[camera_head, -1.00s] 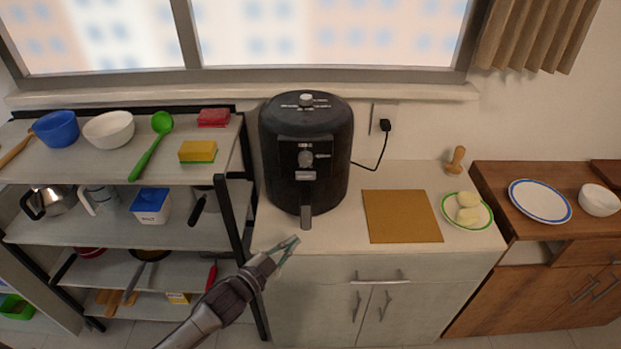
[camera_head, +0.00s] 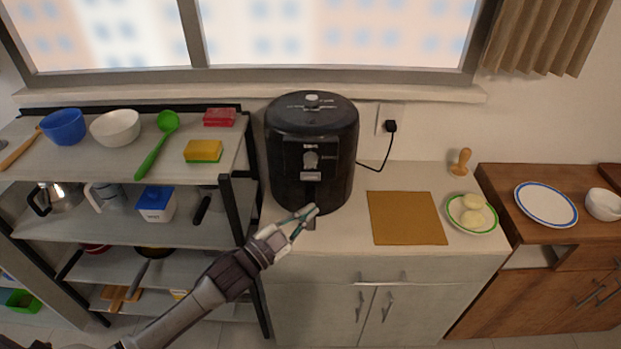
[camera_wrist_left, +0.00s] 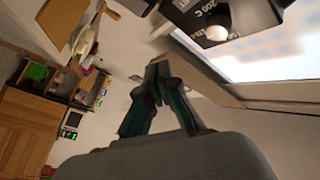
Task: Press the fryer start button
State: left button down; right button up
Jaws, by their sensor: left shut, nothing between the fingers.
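The black air fryer (camera_head: 313,125) stands upright on the white counter, with a round knob and small panels on its front and another knob on its lid. I cannot tell which of these is the start button. My left gripper (camera_head: 314,209) is in front of the fryer's lower front and overlaps its drawer handle in the head view; whether it touches cannot be told. In the left wrist view the gripper (camera_wrist_left: 157,65) is shut and empty, and the fryer's top part (camera_wrist_left: 225,18) with a pale knob shows at the upper right. My right gripper is not in view.
A shelf rack (camera_head: 110,225) with bowls, a green ladle and sponges stands left of the fryer. A brown board (camera_head: 406,218) and a green-rimmed plate (camera_head: 486,229) lie to the right. A cord runs to the wall socket (camera_head: 390,126).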

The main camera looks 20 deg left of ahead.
aim_at(308, 199)
pick_arm(q)
jog(key=w, duration=0.2)
jog(key=w+a+b, duration=0.1)
jog(key=w, duration=0.1)
jog(key=w+b, duration=0.1)
jog(key=shift+w+a+f, duration=0.1)
jog(key=shift+w+a, duration=0.25)
jog(key=shift+w, duration=0.05)
jog(key=shift+w+a+b, duration=0.25)
jog(key=shift+w+b, duration=0.3)
jog(key=shift+w, duration=0.35)
dwell(0.4)
jog(key=shift+w+a, duration=0.1)
jog(key=shift+w, duration=0.3)
jog(key=shift+w+a, duration=0.1)
jog(key=shift+w, duration=0.25)
dwell(0.6)
jog(key=shift+s, duration=0.1)
jog(key=shift+s+d, duration=0.2)
jog(key=shift+s, duration=0.5)
